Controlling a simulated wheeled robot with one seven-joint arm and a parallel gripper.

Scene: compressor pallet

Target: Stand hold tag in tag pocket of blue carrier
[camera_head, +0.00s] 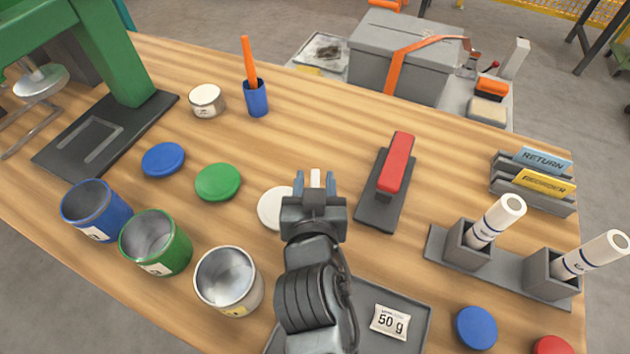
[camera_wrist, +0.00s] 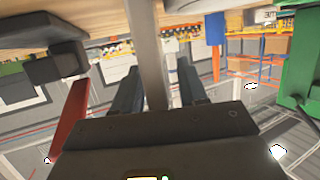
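My gripper (camera_head: 315,182) is above the middle of the bench, between the white lid and the red-handled tool. A narrow pale strip (camera_head: 316,178) shows between its fingers; in the wrist view it is a grey bar (camera_wrist: 150,45). I cannot tell whether the fingers press on it, nor whether it is the hold tag. At the right, a grey rack (camera_head: 535,197) holds a blue RETURN card (camera_head: 542,159) and a yellow REORDER card (camera_head: 543,183). A blue can (camera_head: 96,212) with a white label stands at the left. I cannot make out a tag pocket or surely identify the blue carrier.
Two white tubes (camera_head: 496,220) (camera_head: 594,254) lean in grey holders at the right. The red-handled tool (camera_head: 397,165) is close right of my gripper. Green (camera_head: 155,243) and white (camera_head: 228,281) cans stand front left. A tray (camera_head: 408,303) with a 50 g packet (camera_head: 390,321) lies in front.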

